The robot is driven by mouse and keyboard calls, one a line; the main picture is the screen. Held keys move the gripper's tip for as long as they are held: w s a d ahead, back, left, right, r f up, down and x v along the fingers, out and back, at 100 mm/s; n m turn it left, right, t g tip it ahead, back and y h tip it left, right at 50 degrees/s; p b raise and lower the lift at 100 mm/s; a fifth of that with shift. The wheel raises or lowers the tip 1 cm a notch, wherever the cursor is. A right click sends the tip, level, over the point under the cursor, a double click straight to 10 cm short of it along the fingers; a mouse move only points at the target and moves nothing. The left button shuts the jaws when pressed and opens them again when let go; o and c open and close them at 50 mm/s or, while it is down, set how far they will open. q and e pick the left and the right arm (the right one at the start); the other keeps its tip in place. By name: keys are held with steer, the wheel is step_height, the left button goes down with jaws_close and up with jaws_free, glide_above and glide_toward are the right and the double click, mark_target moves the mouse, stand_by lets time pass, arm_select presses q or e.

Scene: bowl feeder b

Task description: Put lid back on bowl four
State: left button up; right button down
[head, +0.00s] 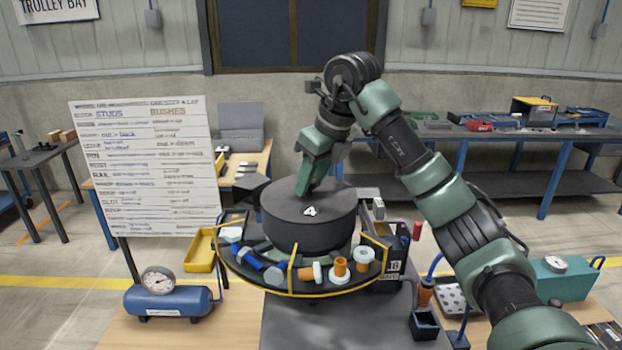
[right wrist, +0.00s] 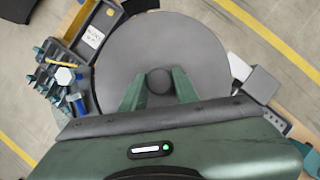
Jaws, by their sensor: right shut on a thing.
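The dark grey round lid (head: 333,212), marked with a white 4, is at the centre of the head view. It also fills the middle of the right wrist view (right wrist: 195,50) as a flat disc with a round knob (right wrist: 158,80). My right gripper (head: 308,191) reaches down from above and is shut on the knob; its green fingers (right wrist: 158,92) lie on both sides of it. The lid is over the middle of the bowl feeder (head: 300,292), looking roughly level. The lid hides most of the bowl, and I cannot tell whether it rests on it. My left gripper is not in view.
Around the feeder's yellow rim lie blue, orange and white parts, close under the lid. A yellow bin (head: 201,250) and a blue tank with a gauge (head: 166,300) stand at left. A whiteboard (head: 147,165) stands behind left. A teal gauge unit (head: 560,278) is at right.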

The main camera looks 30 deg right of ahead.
steer(key=c, duration=1.1)
jaws_free()
steer(key=shift+o, duration=0.2)
steer(key=v, duration=1.2)
steer(key=shift+s, duration=0.1)
